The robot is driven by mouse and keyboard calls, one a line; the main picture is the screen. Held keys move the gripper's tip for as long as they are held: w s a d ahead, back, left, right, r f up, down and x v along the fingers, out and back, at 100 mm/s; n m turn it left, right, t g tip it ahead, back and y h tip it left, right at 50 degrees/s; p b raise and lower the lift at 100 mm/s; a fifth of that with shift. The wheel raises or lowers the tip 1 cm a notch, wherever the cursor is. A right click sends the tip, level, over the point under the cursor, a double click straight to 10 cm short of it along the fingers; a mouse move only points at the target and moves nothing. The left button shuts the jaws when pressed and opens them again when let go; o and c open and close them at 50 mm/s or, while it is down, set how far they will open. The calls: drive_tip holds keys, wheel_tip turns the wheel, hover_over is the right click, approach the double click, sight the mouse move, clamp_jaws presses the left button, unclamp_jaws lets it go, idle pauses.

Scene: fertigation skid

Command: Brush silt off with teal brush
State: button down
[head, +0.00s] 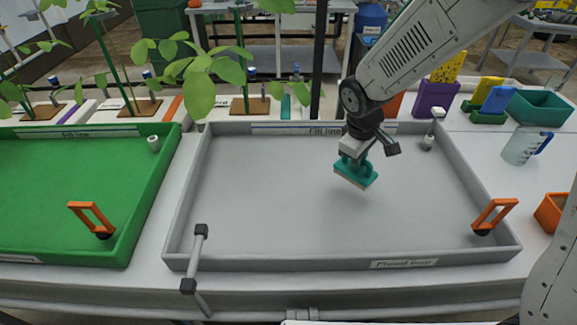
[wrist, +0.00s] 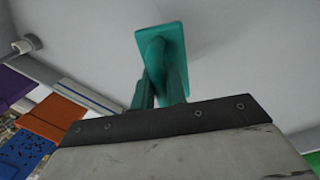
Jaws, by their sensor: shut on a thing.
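The teal brush (head: 357,172) has a teal block with a pale tan underside edge, and it hangs over the grey tray (head: 240,220). My gripper (head: 356,154) is shut on its handle from above. In the wrist view the brush (wrist: 168,45) extends beyond the teal fingers of my gripper (wrist: 160,88). The brush appears to be above the tray floor, towards the tray's back right; I cannot tell whether it touches. No silt is clearly visible on the grey tray floor.
A green tray (head: 80,190) stands at left. Orange handles (head: 494,213) and a grey lever (head: 194,262) rise at the tray edges. At right are a clear jug (head: 524,146), a purple holder (head: 434,98) and a teal bin (head: 540,106).

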drive_tip(key=shift+r, duration=0.9)
drive_tip(key=shift+s, duration=0.1)
